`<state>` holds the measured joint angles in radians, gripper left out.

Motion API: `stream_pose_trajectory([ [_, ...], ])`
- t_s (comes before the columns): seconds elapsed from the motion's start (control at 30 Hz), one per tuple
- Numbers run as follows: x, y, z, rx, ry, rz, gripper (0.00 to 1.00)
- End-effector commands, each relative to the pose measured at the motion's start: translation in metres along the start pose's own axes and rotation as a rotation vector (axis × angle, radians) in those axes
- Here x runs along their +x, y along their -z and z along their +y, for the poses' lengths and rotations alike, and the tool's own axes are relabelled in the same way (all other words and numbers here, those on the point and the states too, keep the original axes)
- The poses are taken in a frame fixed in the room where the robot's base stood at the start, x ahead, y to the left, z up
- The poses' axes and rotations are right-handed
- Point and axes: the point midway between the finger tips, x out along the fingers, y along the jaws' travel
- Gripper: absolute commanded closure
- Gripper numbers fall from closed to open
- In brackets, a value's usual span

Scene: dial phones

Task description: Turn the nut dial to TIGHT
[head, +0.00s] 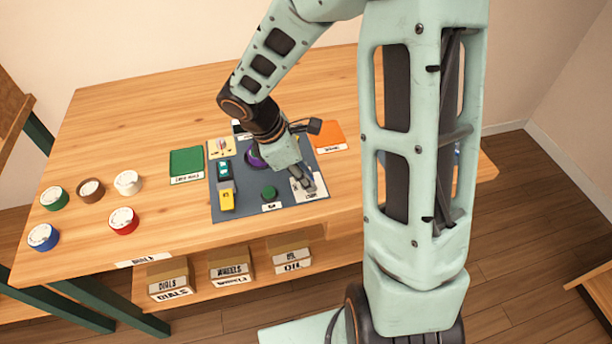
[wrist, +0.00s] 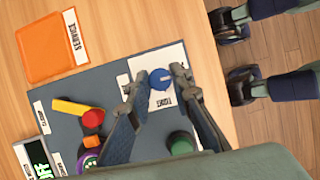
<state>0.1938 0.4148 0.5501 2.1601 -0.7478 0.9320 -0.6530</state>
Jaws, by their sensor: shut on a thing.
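The nut dial (wrist: 161,79) is a round blue knob with a pale pointer mark, on a white label card (wrist: 160,103) of the grey panel (wrist: 85,82). The word TIGHT is printed on the card beside the knob; other lettering there is too small to read. In the wrist view the two fingers of my gripper (wrist: 156,83) are on either side of the knob and shut on it. In the head view my gripper (head: 303,179) reaches down to the right part of the panel (head: 240,209) and hides the knob.
A green knob (head: 269,193), a yellow lever block (head: 227,195) and a purple dial (head: 255,158) are on the panel close by. An orange mat (head: 328,136) and a green mat (head: 186,162) flank it. Several loose phone dials (head: 123,221) lie at left. The back left tabletop is clear.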

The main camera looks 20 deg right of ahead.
Motion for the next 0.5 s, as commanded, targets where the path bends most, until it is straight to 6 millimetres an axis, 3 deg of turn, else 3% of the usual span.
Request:
stream_pose_trajectory([
  [0.5,-0.0011,-0.0003,0.0033,0.351,0.146,0.000,1.00],
])
